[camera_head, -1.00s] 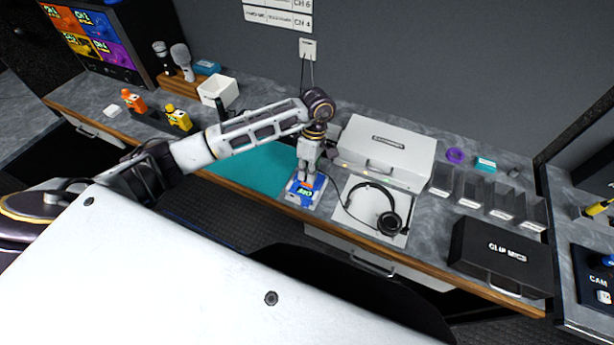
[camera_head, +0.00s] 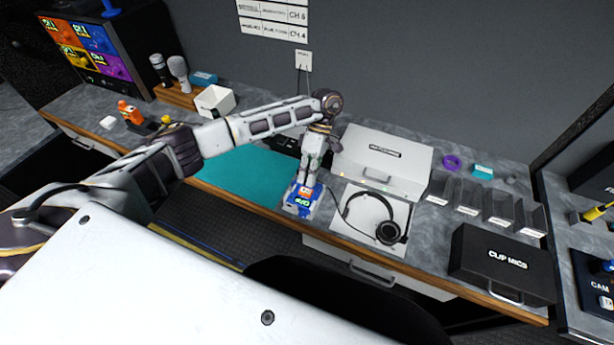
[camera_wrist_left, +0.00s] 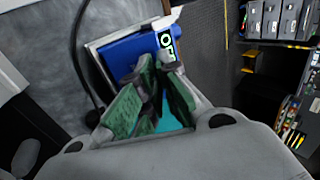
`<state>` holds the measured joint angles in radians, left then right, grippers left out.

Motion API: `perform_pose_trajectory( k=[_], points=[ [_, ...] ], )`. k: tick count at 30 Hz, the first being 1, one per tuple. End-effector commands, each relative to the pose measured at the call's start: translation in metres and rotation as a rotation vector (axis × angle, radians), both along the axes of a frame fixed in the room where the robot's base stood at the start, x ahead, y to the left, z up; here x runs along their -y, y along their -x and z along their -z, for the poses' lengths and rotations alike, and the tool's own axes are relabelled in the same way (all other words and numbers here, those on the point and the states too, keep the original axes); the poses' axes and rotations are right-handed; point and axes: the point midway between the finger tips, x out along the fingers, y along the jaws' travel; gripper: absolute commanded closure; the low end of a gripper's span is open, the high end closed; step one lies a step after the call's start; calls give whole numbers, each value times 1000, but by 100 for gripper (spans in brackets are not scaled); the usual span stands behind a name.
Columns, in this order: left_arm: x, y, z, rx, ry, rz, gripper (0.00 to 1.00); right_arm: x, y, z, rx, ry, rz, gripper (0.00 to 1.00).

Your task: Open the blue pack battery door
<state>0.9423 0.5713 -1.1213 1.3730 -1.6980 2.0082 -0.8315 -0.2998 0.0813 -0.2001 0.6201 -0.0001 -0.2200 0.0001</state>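The blue pack (camera_head: 302,203) lies on the counter near its front edge, left of the headphones. Its top carries a lit display and an orange patch near my fingertips. In the left wrist view the blue pack (camera_wrist_left: 128,54) shows a blue face, with the lit display at its right end. My left gripper (camera_head: 307,184) points down at the pack, its tips at or just above the top. In the wrist view its green-padded fingers (camera_wrist_left: 160,68) are close together at the tips; whether they touch the pack is unclear. The battery door cannot be made out. My right gripper is out of view.
Headphones (camera_head: 387,231) lie on a white sheet (camera_head: 355,231) right of the pack. A white case (camera_head: 382,157) stands behind. A teal mat (camera_head: 243,173) lies to the left. Open dividers (camera_head: 468,200) and a black clip mics case (camera_head: 503,262) are at right.

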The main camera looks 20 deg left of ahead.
Motion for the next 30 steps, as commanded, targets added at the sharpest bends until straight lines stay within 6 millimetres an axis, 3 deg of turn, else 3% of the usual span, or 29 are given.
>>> perform_pose_trajectory(
  k=[16,17,21,30],
  points=[
    [0,-1,0,-14,0,0,100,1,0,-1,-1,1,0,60],
    [0,-1,0,-14,0,0,91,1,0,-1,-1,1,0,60],
    [0,-1,0,-14,0,0,73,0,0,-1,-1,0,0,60],
    [0,-1,0,-14,0,0,73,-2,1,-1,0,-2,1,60]
  ],
)
